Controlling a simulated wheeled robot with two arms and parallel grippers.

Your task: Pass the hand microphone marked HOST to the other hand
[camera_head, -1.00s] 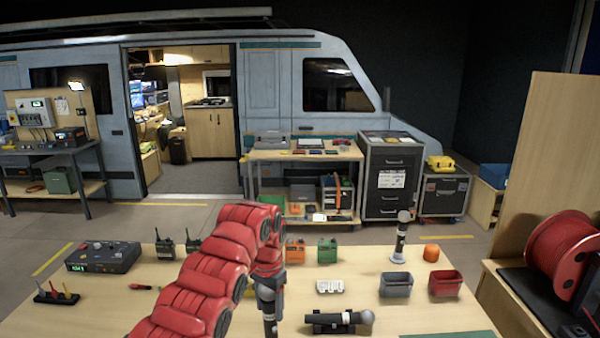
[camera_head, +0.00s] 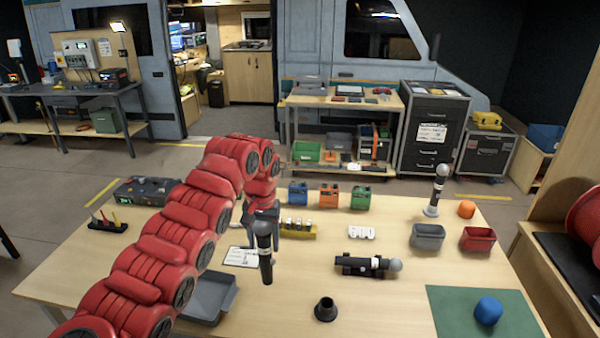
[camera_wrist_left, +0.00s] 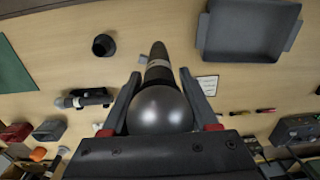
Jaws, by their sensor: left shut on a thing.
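My left gripper (camera_head: 264,216) is shut on a dark hand microphone (camera_head: 265,262), held upright with its ball head up, over the table (camera_head: 400,305). In the left wrist view the grey ball head (camera_wrist_left: 160,108) sits between the two fingers (camera_wrist_left: 158,88), and the dark body runs away from the camera. No HOST mark can be read on it. A second microphone (camera_head: 368,265) lies on a black cradle, and a third (camera_head: 437,188) stands upright on a stand at the back right. My right gripper is not in view.
A black round holder (camera_head: 326,310) stands near the held microphone. A grey tray (camera_head: 212,298) lies under my left arm. Grey (camera_head: 428,237) and red (camera_head: 478,239) bins stand right. A blue ball (camera_head: 488,311) rests on a green mat (camera_head: 450,320). The table between holder and mat is clear.

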